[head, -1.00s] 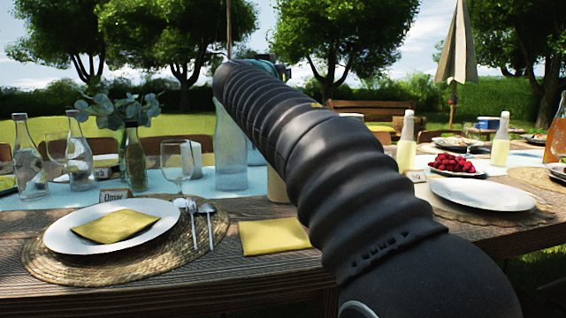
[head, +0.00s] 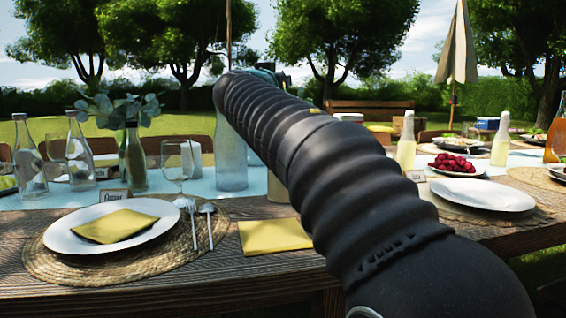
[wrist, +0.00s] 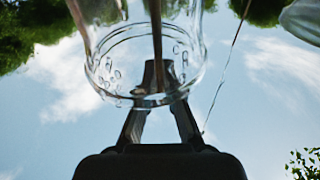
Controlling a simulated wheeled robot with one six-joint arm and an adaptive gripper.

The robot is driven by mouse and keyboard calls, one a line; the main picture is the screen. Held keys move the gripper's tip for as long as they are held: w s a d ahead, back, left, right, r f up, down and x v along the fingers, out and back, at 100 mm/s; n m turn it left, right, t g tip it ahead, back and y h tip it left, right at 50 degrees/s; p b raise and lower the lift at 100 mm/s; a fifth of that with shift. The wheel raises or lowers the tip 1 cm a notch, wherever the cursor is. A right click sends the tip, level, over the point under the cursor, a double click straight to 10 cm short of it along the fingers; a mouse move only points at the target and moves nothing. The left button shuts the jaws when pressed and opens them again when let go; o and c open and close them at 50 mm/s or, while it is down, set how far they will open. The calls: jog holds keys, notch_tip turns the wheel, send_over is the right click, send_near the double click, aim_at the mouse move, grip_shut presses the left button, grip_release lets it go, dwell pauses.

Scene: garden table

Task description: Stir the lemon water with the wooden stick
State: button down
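In the wrist view my gripper (wrist: 158,78) has its fingers drawn together on a thin brown wooden stick (wrist: 156,30). In the head view a tall pale glass carafe (head: 231,165) stands on the table, partly hidden by my arm. My gripper is mostly hidden there, above and behind the arm's far end. No lemon is clearly visible.
A plate (head: 75,240) with a yellow napkin, cutlery and a wine glass (head: 177,160) stand at left. Clear bottles (head: 78,150) stand behind. Another napkin (head: 272,236) lies front centre. Right are an empty plate (head: 484,196), raspberries (head: 455,163) and yellow bottles (head: 406,152).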

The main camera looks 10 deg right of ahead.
jog(key=c, duration=1.2)
grip_release()
jog(key=shift+c, duration=0.2)
jog(key=shift+s, duration=0.1)
